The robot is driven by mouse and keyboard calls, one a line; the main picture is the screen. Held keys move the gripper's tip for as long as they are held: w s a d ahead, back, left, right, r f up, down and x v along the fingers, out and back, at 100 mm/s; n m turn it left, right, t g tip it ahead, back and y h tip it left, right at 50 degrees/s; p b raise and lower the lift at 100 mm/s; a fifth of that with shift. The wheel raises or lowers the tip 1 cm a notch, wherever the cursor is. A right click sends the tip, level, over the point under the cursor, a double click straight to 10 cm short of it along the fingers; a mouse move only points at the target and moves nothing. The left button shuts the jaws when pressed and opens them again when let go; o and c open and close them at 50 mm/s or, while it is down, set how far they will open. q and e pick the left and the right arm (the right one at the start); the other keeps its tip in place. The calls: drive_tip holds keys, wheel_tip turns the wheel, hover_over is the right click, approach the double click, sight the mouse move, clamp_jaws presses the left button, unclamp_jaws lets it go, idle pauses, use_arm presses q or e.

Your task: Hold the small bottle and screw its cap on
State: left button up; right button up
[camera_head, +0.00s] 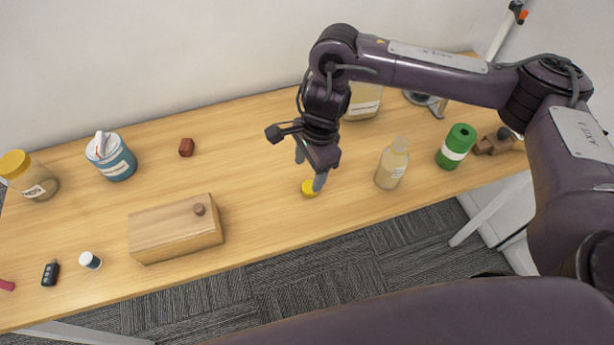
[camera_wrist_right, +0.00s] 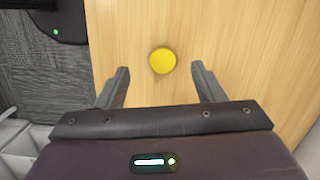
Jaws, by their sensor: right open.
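A small bottle (camera_head: 392,164) with pale yellowish contents stands upright on the table, to the right of my right gripper. A yellow cap (camera_head: 309,188) lies on the table near the front edge; it also shows in the right wrist view (camera_wrist_right: 162,61). My right gripper (camera_head: 310,170) is above the cap, pointing down and open. In the right wrist view its fingers (camera_wrist_right: 162,82) are apart and empty, with the cap between and just beyond their tips. The gripper partly hides the cap in the head view. My left gripper is not in view.
A green can (camera_head: 457,146) stands right of the bottle, with brown wooden pieces (camera_head: 494,142) beside it. A wooden box (camera_head: 176,230) is left of the cap. A large jar (camera_head: 363,101) stands behind my arm. A yellow-lidded jar (camera_head: 28,176) and blue tub (camera_head: 111,158) are far left.

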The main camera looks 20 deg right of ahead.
sight(310, 187)
drive_tip(key=shift+w+d+r, duration=0.1)
drive_tip(key=shift+d+r, duration=0.2)
drive_tip(key=shift+d, duration=0.5)
drive_tip(key=shift+a+f, duration=0.2)
drive_tip(key=shift+f, duration=1.1)
drive_tip(key=shift+w+a+f+b, duration=0.1)
drive_tip(key=shift+a+f+b, duration=0.05)
drive_tip(key=shift+f, duration=1.15)
drive_tip(key=shift+w+a+f+b, duration=0.1)
drive_tip(key=shift+a+f+b, duration=0.05)
drive_tip(key=shift+f, duration=1.15)
